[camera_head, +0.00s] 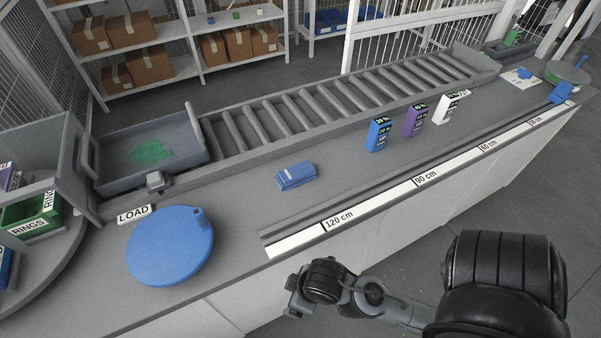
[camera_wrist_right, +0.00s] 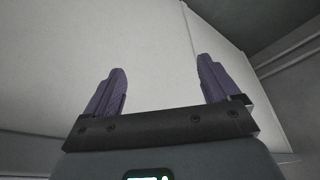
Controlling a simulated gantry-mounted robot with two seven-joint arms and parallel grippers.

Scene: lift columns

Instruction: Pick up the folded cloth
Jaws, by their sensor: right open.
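A blue folded cloth (camera_head: 296,176) lies flat on the grey counter, between the roller conveyor and the white measuring strip. My right gripper (camera_head: 293,302) is low in front of the counter's near side, apart from the cloth and below the countertop edge. In the right wrist view the right gripper (camera_wrist_right: 162,72) has its two purple fingers spread wide with nothing between them. Only a pale panel shows beyond them; the cloth is not in that view. My left gripper is not in view.
A round blue disc (camera_head: 170,246) is left of the cloth. A grey tray (camera_head: 190,131) with a green patch stands behind it. Blue (camera_head: 379,134), purple (camera_head: 415,119) and white (camera_head: 453,107) boxes stand to the right. A raised rail (camera_head: 350,197) runs along the front.

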